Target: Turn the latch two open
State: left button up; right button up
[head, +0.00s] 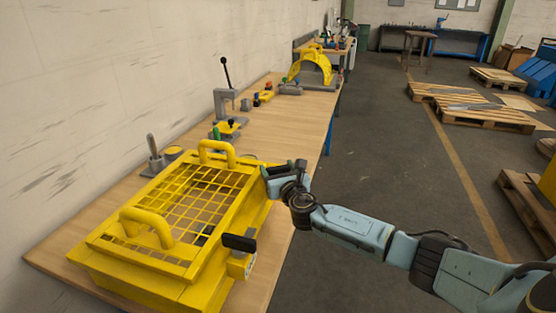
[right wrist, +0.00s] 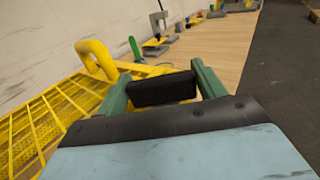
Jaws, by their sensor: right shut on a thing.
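A yellow guard box (head: 100,262) with a mesh lid and two yellow handles sits on the bench in the head view. A near latch (head: 239,243) with a black grip is on its right side, toward the front. My right gripper (head: 281,172) is at the far part of that same side. In the right wrist view its two green fingers stand on either side of the black grip of the far latch (right wrist: 162,88) and are shut on it. The gripper hides most of this latch in the head view. I cannot tell which latch carries the number two. My left gripper is not in view.
Behind the box stand a grey press (head: 226,101) with a black lever and a yellow arched guard (head: 310,66). A grey post (head: 153,150) stands at the box's left, near the wall. The floor right of the bench is open, with wooden pallets (head: 470,108) farther off.

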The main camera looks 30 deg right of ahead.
aim_at(278, 167)
jog(key=m+g+h+p, duration=0.1)
jog(key=m+h, duration=0.1)
jog(key=h, duration=0.1)
jog(key=shift+a, duration=0.15)
jog(key=shift+m+g+h, duration=0.4)
jog(key=shift+m+h, duration=0.1)
jog(key=shift+h, duration=0.2)
jog(key=m+g+h, duration=0.1)
jog(key=m+h, duration=0.1)
jog(key=h, duration=0.1)
jog(key=shift+f+g, duration=0.1)
jog(key=shift+g, duration=0.3)
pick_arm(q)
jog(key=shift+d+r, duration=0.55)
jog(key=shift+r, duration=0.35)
pick_arm(e)
jog(key=shift+m+g+h, duration=1.1)
jog(key=o, duration=1)
pick_arm(q)
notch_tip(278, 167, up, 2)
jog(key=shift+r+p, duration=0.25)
jog(key=shift+p, duration=0.95)
pick_arm(e)
notch_tip(278, 167, up, 10)
jog(key=shift+r, duration=0.1)
